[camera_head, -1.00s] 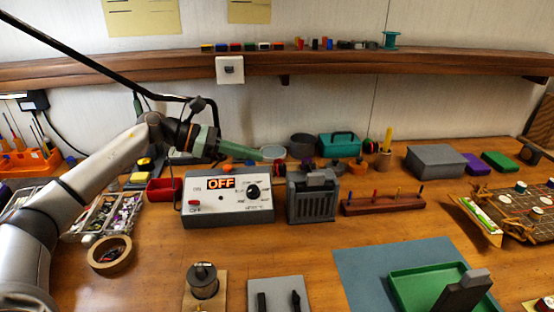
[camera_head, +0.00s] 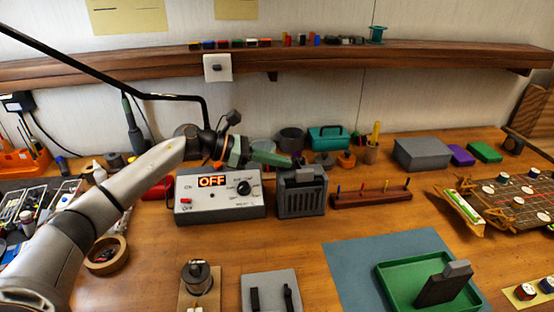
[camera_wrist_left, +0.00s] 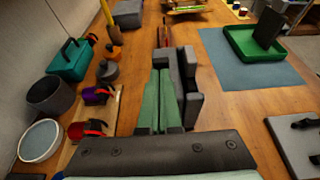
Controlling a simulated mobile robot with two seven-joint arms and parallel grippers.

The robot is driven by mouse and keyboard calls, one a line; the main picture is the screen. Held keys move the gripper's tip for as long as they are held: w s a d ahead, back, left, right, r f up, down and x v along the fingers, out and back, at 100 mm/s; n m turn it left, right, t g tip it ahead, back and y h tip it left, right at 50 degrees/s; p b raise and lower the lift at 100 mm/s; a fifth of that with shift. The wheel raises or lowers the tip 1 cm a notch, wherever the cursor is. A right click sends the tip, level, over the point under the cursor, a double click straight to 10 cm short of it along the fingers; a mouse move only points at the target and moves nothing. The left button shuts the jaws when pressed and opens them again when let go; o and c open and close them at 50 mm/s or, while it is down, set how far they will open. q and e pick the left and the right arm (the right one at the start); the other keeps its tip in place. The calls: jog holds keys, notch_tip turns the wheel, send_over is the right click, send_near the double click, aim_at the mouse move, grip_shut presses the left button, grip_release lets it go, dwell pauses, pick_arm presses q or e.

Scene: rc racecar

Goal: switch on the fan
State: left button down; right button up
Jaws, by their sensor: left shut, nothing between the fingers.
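A dark grey slatted box (camera_head: 302,203), which looks like the fan, stands on the bench right of the OFF-display unit. It has a raised grey block on top. The box also shows in the left wrist view (camera_wrist_left: 186,72), just right of my fingers. My left gripper (camera_head: 292,162) has green fingers, shut and empty, reaching in from the left at the box's top rear. Its fingers point forward in the left wrist view (camera_wrist_left: 161,72). I cannot tell whether they touch the box. The fan's switch is not clearly visible. My right gripper is not in view.
The control unit (camera_head: 220,204) reads OFF. A peg rack (camera_head: 372,198) stands right of the box. Behind are a teal case (camera_head: 327,138), a dark round pot (camera_head: 290,138) and small orange-and-black items. A green tray (camera_head: 392,291) lies front right.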

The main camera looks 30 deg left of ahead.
pick_arm(q)
jog(key=shift+r, duration=0.1)
jog(key=shift+r+p, duration=0.1)
jog(key=shift+p, duration=0.4)
jog(key=shift+w+d+r+g+y+p, duration=0.15)
jog(key=shift+r+g+y+p, duration=0.05)
jog(key=shift+g+y+p, duration=0.25)
jog(key=shift+d+r, duration=0.15)
jog(key=shift+r, duration=0.05)
jog(key=shift+w+d+r, duration=0.55)
jog(key=shift+w+d, duration=0.05)
jog(key=shift+d, duration=0.15)
jog(key=shift+r, duration=0.1)
jog(key=shift+r+p, duration=0.3)
jog(key=shift+r, duration=0.5)
